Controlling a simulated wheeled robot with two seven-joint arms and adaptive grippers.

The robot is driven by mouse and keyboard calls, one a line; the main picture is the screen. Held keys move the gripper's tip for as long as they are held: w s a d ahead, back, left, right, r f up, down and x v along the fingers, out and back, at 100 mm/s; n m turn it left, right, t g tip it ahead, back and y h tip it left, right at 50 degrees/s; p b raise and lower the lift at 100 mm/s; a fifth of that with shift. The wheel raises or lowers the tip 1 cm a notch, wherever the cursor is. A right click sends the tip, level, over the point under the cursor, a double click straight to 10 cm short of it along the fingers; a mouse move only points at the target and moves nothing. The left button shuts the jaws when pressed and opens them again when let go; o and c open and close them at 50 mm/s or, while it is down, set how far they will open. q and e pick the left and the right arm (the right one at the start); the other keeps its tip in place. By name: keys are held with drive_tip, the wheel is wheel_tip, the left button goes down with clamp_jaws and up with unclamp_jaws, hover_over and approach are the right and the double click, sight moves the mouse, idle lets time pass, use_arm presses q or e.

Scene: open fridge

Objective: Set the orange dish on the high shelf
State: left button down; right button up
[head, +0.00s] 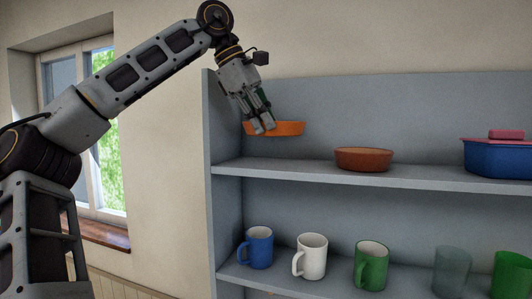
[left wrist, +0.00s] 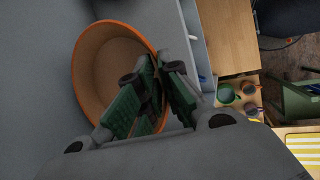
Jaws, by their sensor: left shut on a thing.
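The orange dish (head: 288,129) hangs from my left gripper (head: 262,127), which is shut on its rim. The dish is near the left end of the high shelf (head: 290,178) and appears a little above its board, apart from it. In the left wrist view the round dish (left wrist: 88,70) shows its open inside, and the green-padded fingers (left wrist: 160,85) of my left gripper cross its right rim. The fingers hide part of the rim. My right gripper is not in view.
A brown bowl (head: 363,160) stands mid-shelf, and a blue box with a red lid (head: 495,158) is at the right. The shelf's left side panel (head: 226,150) is close to the dish. Blue (head: 259,248), white (head: 312,256) and green (head: 372,266) mugs stand below.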

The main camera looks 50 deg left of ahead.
use_arm(q)
drive_tip(key=shift+f, duration=1.55)
drive_tip(key=shift+f, duration=0.15)
drive_tip(key=shift+f, duration=1.95)
drive_tip(key=c, duration=1.9)
unclamp_jaws()
drive_tip(key=shift+f, duration=0.1)
drive_tip(key=shift+v, duration=6.1)
